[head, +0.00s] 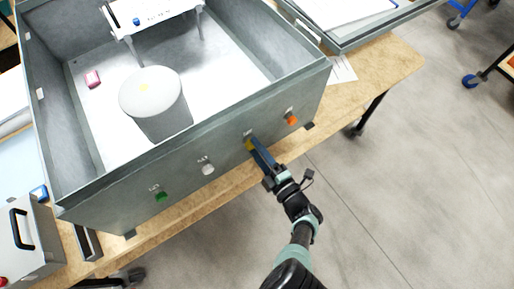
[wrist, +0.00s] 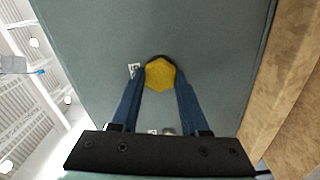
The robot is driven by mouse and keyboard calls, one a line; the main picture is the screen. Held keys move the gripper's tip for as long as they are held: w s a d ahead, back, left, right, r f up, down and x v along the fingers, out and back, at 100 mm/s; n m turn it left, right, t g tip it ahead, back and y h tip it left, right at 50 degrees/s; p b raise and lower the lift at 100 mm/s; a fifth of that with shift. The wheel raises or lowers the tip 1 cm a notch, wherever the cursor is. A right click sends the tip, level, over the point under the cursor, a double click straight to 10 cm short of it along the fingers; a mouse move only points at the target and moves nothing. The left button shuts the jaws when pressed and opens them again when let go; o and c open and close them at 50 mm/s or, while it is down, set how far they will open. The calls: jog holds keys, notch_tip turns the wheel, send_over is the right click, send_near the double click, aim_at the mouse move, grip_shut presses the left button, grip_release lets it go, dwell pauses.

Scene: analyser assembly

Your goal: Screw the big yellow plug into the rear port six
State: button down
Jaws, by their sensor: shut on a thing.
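The big yellow plug (wrist: 160,75) has a hexagonal head and sits at a port on the grey panel, with a dark ring partly visible around its top edge. In the head view the plug (head: 249,145) is mostly hidden by the fingers. My gripper (wrist: 160,88) has its two blue fingers on either side of the plug head, shut on it. In the head view my gripper (head: 256,149) reaches the outer wall of the grey box (head: 110,190) from the front right. How deep the plug sits cannot be told.
The same wall carries a green plug (head: 161,197), a white plug (head: 208,169) and an orange plug (head: 292,119), each by a small label. The wooden table (head: 385,65) bears the box; open floor lies in front.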

jog(key=m, duration=0.6)
jog(key=shift+s, duration=0.15)
jog(key=shift+c, duration=1.1)
grip_release()
jog(key=shift+d+f, duration=0.1)
jog(key=p+v, duration=0.1)
jog(key=v, duration=0.5)
jog(key=shift+s+d+p, duration=0.2)
jog(key=shift+s+p, duration=0.1)
jog(key=shift+p, duration=0.1)
